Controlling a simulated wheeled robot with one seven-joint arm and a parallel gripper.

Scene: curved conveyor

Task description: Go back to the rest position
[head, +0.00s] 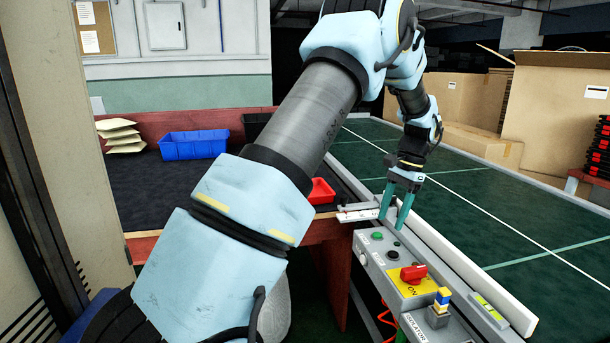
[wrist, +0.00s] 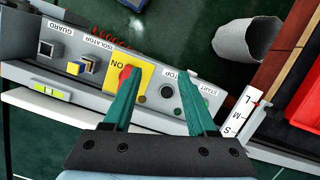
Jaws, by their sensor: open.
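My gripper (head: 393,216) has teal fingers and hangs pointing down over the far end of the grey control panel (head: 378,262). It is open, with nothing between the fingers. In the wrist view my gripper (wrist: 158,76) shows its two fingers spread apart, over the panel. The left finger overlaps the yellow plate with the red switch (wrist: 125,74), marked ON. The red switch also shows in the head view (head: 413,273). The right finger is near the STOP and START labels. I cannot tell whether the fingertips touch the panel.
The green conveyor (head: 500,220) runs along the panel's right side behind a white rail. A dark table holds a blue bin (head: 194,144), a red bin (head: 321,191) and stacked pale packets (head: 120,136). Cardboard boxes (head: 550,110) stand at right. A grey cylindrical bin (wrist: 245,40) stands on the floor.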

